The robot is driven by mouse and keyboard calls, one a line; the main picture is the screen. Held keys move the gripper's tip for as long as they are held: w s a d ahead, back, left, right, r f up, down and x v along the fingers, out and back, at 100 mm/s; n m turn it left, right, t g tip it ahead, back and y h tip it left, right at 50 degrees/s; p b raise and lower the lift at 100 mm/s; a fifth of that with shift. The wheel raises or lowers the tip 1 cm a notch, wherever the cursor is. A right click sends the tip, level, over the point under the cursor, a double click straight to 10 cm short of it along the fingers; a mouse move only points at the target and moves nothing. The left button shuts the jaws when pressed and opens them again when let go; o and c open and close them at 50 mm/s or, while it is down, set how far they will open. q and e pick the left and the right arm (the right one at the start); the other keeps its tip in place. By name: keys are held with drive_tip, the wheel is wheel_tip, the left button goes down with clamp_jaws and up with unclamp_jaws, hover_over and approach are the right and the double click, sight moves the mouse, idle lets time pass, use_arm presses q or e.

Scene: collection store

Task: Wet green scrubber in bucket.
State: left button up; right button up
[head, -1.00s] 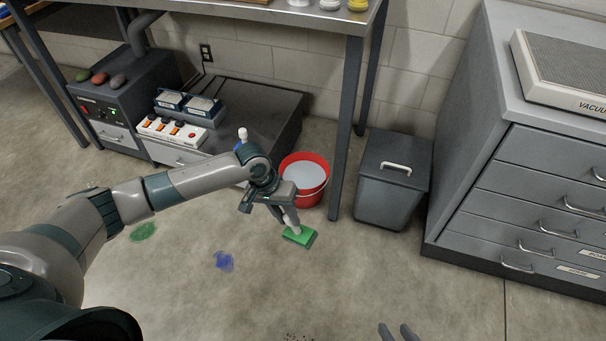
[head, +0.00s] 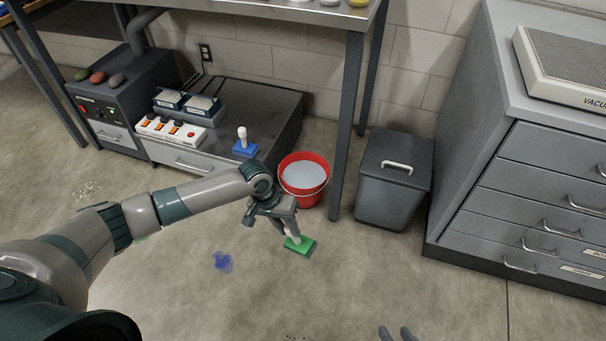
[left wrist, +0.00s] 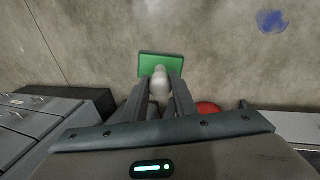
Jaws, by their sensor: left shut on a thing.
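The green scrubber (head: 304,246) has a flat green pad and a pale handle. My left gripper (head: 288,232) is shut on its handle, and the pad hangs below the fingers, in front of the bucket. I cannot tell whether the pad touches the floor. In the left wrist view the green scrubber (left wrist: 162,65) shows beyond the fingertips of my left gripper (left wrist: 160,90), with the pale handle between them. The red bucket (head: 322,190) stands on the floor by the bench leg, with pale grey liquid inside. My right gripper (head: 398,333) shows only its fingertips, apart and empty, at the bottom edge.
A blue scrubber (head: 245,149) with a white handle stands on the low grey cabinet (head: 262,110). A blue stain (head: 222,261) marks the floor. A lidded grey bin (head: 393,185) stands right of the bench leg (head: 346,130). Drawers (head: 540,200) stand at right.

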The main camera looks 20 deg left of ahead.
use_arm(q)
drive_tip(key=shift+f+b, duration=0.55)
drive_tip(key=shift+f, duration=1.1)
idle(1.3)
wheel_tip(320, 180, up, 4)
drive_tip(key=p, duration=0.5)
idle(0.3)
drive_tip(key=shift+r, duration=0.1)
